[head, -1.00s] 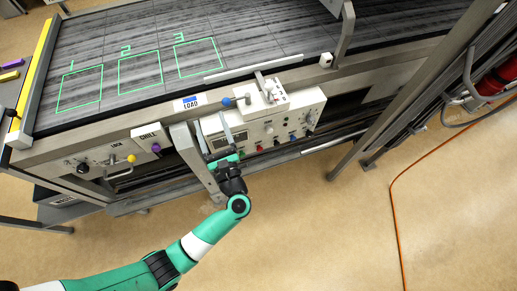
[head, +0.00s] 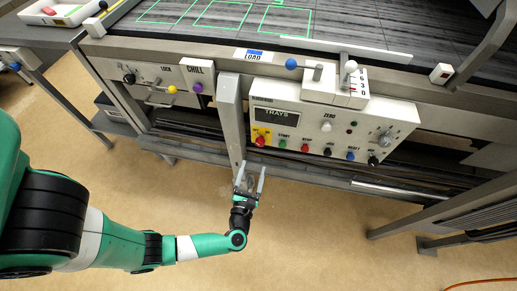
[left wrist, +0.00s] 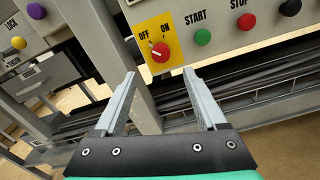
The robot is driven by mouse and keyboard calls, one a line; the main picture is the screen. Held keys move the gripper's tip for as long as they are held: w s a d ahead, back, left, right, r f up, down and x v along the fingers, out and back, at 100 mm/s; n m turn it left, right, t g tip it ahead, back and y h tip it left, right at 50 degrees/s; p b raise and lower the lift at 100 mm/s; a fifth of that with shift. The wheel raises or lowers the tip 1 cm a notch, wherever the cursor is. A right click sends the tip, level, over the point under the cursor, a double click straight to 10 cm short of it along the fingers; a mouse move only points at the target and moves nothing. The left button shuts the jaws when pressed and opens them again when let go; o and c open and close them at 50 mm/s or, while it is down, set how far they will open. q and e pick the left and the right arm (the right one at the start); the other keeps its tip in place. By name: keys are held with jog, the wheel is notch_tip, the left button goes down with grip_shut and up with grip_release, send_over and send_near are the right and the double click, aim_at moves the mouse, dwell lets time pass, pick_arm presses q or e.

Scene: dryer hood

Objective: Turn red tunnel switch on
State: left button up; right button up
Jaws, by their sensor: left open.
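The red switch (head: 260,140) is a round red knob on a yellow plate at the lower left of the grey control panel. In the left wrist view the red knob (left wrist: 160,52) sits under the words OFF and ON, its white pointer mark tilted up-left toward OFF. My left gripper (head: 250,172) is open and empty, below the panel and apart from the knob. In the left wrist view the left gripper's fingers (left wrist: 160,76) point up toward the knob, one on each side below it. My right gripper is not in view.
A grey metal post (head: 231,115) stands just left of the panel. Green START (head: 283,146) and red STOP (head: 305,148) buttons sit right of the switch. A purple CHILL knob (head: 197,87) and yellow-tipped LOCK lever (head: 172,90) are further left. The floor in front is clear.

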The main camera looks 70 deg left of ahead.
aim_at(259, 145)
pick_arm(q)
jog(key=b+x, duration=0.2)
jog(key=x, duration=0.6)
jog(key=shift+w+a+f, duration=0.1)
jog(key=shift+w+a, duration=0.1)
jog(key=shift+a, duration=0.1)
jog(key=shift+w+a, duration=0.3)
jog(key=shift+a, duration=0.05)
grip_shut()
